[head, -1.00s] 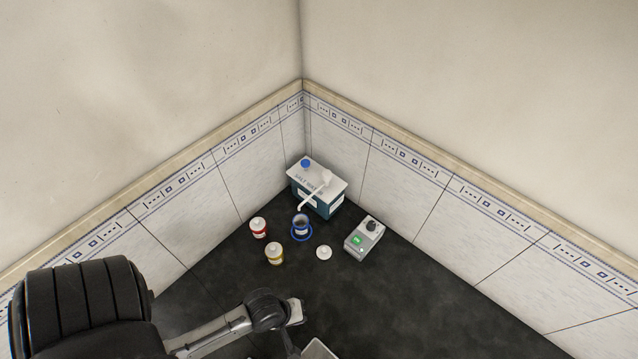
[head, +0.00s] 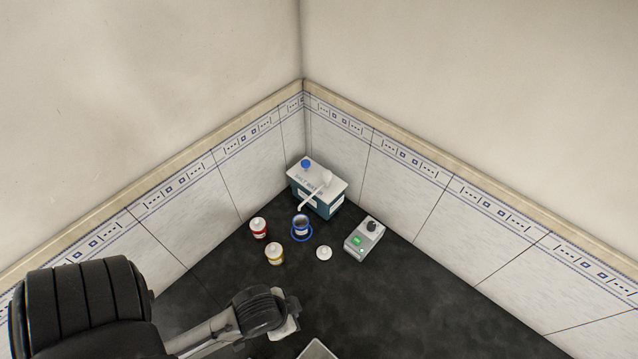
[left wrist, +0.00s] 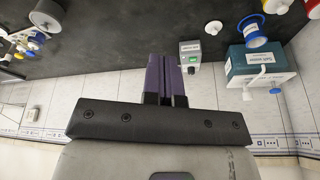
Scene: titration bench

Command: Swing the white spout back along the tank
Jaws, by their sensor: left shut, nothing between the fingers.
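The tank (head: 318,195) is a teal box with a white top and blue cap, standing in the bench corner. Its white spout (head: 312,197) points forward and left, out over the tank's front edge toward a blue-ringed vessel (head: 301,229). My left gripper (left wrist: 166,58) is shut and empty, well apart from the tank. In the head view my left arm enters from the lower left, its fingers not clearly visible. My right gripper is out of view.
A red-banded jar (head: 258,228), a yellow-banded jar (head: 274,254) and a white lid (head: 323,253) sit near the vessel. A grey device with a dark knob (head: 364,238) stands right of the tank. A tray edge (head: 317,349) shows at the bottom. Tiled walls close the corner.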

